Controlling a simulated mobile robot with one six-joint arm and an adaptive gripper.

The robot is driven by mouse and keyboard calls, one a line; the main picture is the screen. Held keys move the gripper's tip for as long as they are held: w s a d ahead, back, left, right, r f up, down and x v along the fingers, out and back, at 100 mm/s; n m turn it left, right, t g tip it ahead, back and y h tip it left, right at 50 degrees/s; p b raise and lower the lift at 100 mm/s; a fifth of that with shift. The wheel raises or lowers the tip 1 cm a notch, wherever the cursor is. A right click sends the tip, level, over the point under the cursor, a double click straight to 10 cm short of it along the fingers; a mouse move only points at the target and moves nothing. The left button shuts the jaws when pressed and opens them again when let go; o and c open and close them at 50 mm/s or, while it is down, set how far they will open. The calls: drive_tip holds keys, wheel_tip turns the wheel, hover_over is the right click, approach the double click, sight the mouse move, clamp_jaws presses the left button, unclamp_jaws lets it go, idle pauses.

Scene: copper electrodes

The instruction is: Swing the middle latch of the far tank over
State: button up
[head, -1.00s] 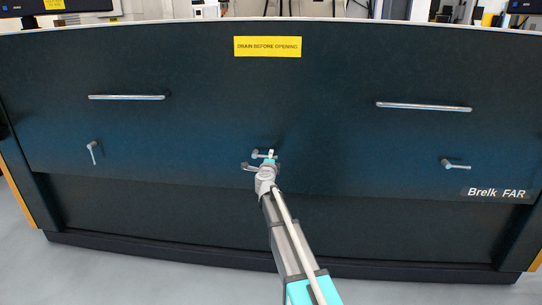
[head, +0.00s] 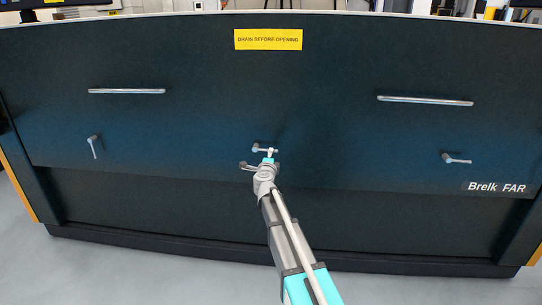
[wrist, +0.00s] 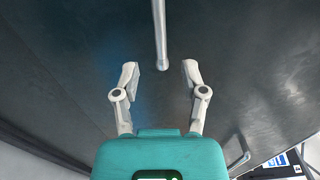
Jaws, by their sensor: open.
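The far tank (head: 150,130) is a wide dark panel labelled "Brelk FAR". Its middle latch (head: 257,148) is a small grey lever whose arm points to the right, close to level. My gripper (head: 268,157) is at this latch, partly covering it in the head view. In the wrist view the latch's rod (wrist: 160,35) comes down from the top edge and its rounded end lies between the two fingertips of my gripper (wrist: 163,72). The fingers are open, with a gap on either side of the rod. I cannot tell how deep it sits.
The left latch (head: 94,146) hangs steeply down. The right latch (head: 456,160) lies nearly level, pointing right. Two bar handles (head: 127,91) (head: 425,100) and a yellow "DRAIN BEFORE OPENING" sign (head: 268,39) are above. The panel around the middle latch is clear.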

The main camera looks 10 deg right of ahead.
drive_tip(key=shift+v, duration=0.95)
drive_tip(key=v, duration=1.2)
drive_tip(key=shift+r, duration=0.1)
